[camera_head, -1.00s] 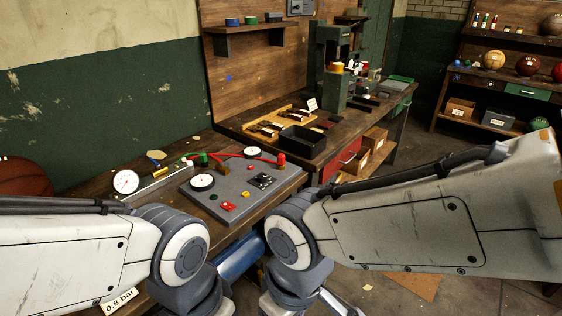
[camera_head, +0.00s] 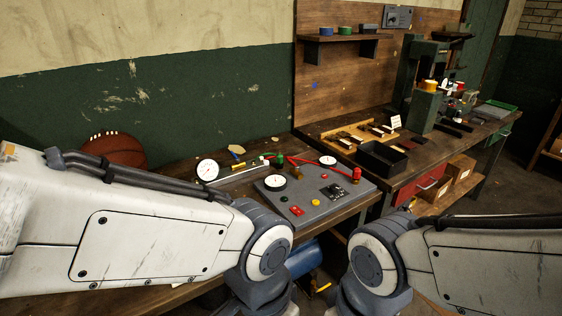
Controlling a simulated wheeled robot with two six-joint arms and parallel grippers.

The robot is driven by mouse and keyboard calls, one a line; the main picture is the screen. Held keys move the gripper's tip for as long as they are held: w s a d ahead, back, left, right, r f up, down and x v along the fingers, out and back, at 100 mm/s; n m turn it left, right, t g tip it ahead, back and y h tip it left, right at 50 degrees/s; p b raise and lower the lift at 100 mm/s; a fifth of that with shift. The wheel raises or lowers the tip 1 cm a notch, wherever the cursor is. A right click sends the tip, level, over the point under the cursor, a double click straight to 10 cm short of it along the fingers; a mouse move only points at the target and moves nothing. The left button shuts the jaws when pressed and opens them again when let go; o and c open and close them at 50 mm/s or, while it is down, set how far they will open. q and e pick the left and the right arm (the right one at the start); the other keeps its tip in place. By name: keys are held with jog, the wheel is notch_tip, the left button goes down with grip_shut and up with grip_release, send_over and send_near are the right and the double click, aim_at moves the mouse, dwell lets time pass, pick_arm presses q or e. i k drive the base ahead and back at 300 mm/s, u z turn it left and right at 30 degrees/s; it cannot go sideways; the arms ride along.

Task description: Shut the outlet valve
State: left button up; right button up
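A grey panel (camera_head: 325,207) with valves and gauges lies on the wooden bench. A green valve or fitting (camera_head: 279,161) stands at its back left and a red one (camera_head: 357,175) at its right. A red hose (camera_head: 305,160) runs between them. I cannot tell which is the outlet valve, or whether it is open. Round white gauges show on the panel (camera_head: 275,182) and at its back (camera_head: 327,161). My left and right arms bend down in front of the bench. Both grippers are below the picture, out of view.
A separate dial gauge (camera_head: 207,169) stands left of the panel. A brown ball (camera_head: 115,151) sits farther left. A black bin (camera_head: 382,158) and a wooden tool tray (camera_head: 345,133) are on the bench to the right. A blue cylinder (camera_head: 304,259) is below the bench.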

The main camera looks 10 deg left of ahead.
aim_at(296, 167)
jog(key=u, duration=1.45)
jog(key=i, duration=0.75)
jog(key=z, duration=1.55)
jog(key=i, duration=0.5)
jog(key=z, duration=0.45)
jog(key=k, duration=0.55)
jog(key=z, duration=0.85)
